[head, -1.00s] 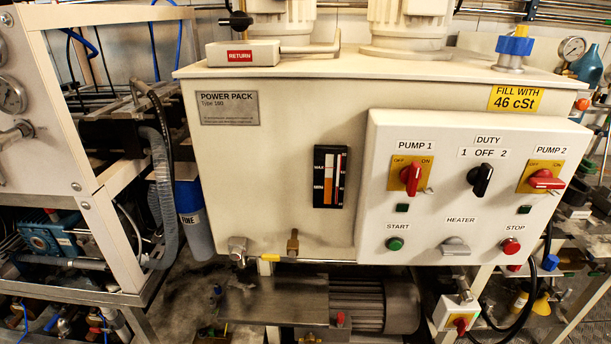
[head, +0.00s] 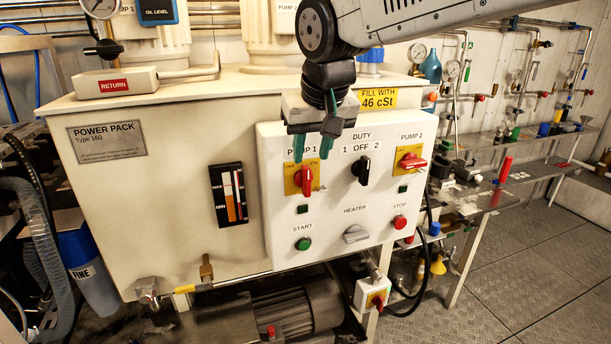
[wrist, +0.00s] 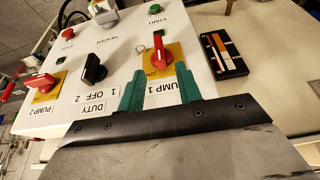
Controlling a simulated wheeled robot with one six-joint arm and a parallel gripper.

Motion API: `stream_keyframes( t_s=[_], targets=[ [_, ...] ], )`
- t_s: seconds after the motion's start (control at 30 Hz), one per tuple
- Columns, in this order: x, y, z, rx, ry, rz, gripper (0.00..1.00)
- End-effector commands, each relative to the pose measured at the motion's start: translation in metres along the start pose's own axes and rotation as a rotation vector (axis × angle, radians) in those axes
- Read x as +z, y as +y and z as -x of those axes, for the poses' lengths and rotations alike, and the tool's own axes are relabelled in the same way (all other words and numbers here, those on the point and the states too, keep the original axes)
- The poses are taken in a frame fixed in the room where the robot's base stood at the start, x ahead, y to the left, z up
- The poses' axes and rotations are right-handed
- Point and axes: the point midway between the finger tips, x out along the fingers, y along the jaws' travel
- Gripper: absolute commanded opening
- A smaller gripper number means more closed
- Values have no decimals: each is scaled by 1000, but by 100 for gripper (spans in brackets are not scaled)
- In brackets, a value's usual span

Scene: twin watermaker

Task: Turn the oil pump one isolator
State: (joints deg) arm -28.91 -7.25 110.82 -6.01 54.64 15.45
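The pump 1 isolator is a red rotary handle (head: 307,179) on a yellow plate marked OFF and ON, on the white control panel (head: 330,235). In the head view the handle stands about upright. My gripper (head: 314,148) hangs above it with two green fingers pointing down, apart from each other, with nothing between them. In the wrist view the green fingertips (wrist: 162,86) are spread near the plate's edge, with the red handle (wrist: 163,50) beyond them. I cannot tell whether the fingers touch the plate.
The black duty switch (head: 362,169) and the red pump 2 isolator (head: 411,162) are to the right. The green start button (head: 303,244), heater knob (head: 355,234) and red stop button (head: 399,222) sit below. The oil level gauge (head: 229,194) is left.

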Motion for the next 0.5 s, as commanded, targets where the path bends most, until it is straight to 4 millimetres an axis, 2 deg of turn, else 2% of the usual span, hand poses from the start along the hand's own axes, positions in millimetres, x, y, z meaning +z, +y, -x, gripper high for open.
stream_keyframes(
  t_s=[0.3,0.5],
  targets=[
    [0,-1,-48,0,-3,1,35],
    [0,-1,-70,0,-1,1,35]
  ],
)
